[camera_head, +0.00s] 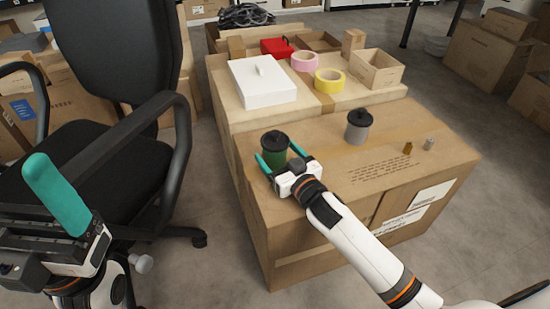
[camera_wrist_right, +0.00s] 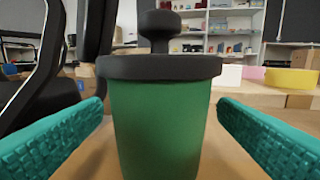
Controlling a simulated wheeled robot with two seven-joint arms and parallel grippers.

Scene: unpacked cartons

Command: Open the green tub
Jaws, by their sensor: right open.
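The green tub (camera_head: 274,153) stands upright on the front carton, with its black knobbed lid on. In the right wrist view the tub (camera_wrist_right: 156,125) fills the middle and its lid (camera_wrist_right: 158,66) sits flat on the rim. My right gripper (camera_head: 278,163) is open, with its teal fingers on either side of the tub. In the wrist view a gap shows between the tub and each finger. My left gripper (camera_head: 58,195) is at the lower left, away from the tub; only one teal finger shows clearly.
A grey tub (camera_head: 357,127) with a black lid stands right of the green one. Two small pieces, one brown (camera_head: 408,148), lie further right. Behind are a white box (camera_head: 262,82), pink tape (camera_head: 305,62) and yellow tape (camera_head: 329,80). A black chair (camera_head: 110,130) stands left.

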